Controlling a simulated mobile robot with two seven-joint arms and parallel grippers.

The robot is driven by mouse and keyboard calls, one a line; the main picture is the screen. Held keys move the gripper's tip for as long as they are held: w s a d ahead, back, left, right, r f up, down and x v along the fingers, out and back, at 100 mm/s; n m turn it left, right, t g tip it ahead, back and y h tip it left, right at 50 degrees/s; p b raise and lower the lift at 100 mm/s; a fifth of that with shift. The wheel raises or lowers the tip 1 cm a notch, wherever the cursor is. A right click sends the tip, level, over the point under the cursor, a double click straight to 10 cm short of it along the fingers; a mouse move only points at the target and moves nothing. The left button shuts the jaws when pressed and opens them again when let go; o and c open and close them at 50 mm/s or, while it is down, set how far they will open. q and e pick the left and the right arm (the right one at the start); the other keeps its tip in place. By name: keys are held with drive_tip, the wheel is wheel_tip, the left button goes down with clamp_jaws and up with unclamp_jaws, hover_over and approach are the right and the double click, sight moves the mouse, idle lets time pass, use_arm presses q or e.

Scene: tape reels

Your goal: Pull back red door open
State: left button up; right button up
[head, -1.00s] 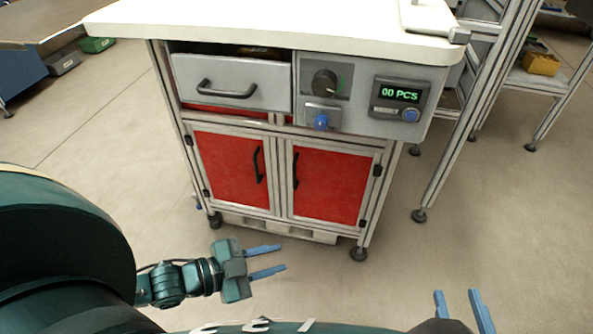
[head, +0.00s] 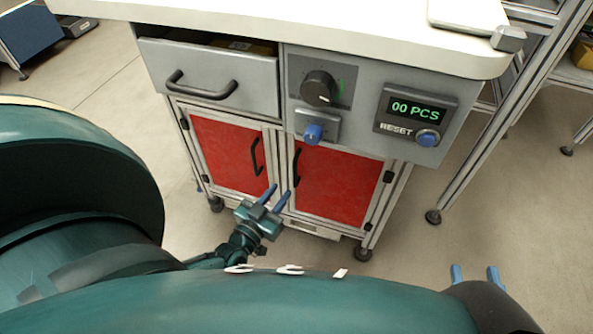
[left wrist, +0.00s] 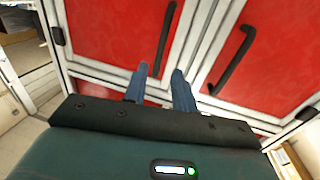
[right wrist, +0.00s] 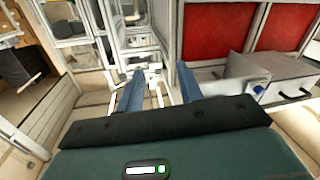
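Two red doors, left (head: 228,152) and right (head: 336,187), sit side by side in the lower cabinet, both closed. Each has a black upright handle near the middle seam, left (head: 257,156) and right (head: 296,167). I cannot tell which door is the back one. My left gripper (head: 278,194) is open and empty, pointing at the doors below the handles. In the left wrist view its fingers (left wrist: 160,72) stand apart; one handle (left wrist: 163,40) is just beyond them and the other (left wrist: 230,60) is to the right. My right gripper (head: 474,270) is open and empty, right of the cabinet.
Above the doors are a slightly open grey drawer (head: 205,80) and a panel with a black knob (head: 319,88), blue knob (head: 313,133) and counter display (head: 416,108). A white worktop (head: 330,30) overhangs them. A metal frame (head: 480,150) stands right.

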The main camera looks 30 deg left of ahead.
sight(294, 173)
use_arm(q)
drive_tip(key=w+b, duration=0.2)
drive_tip(key=w, duration=0.6)
drive_tip(key=shift+a, duration=0.15)
drive_tip(key=shift+w, duration=0.5)
use_arm(e)
drive_tip(key=shift+s+a+n+t+y, duration=0.2)
drive_tip(key=shift+a+n+t+y, duration=0.3)
drive_tip(key=shift+y, duration=0.3)
use_arm(q)
drive_tip(key=shift+c, duration=0.5)
clamp_jaws()
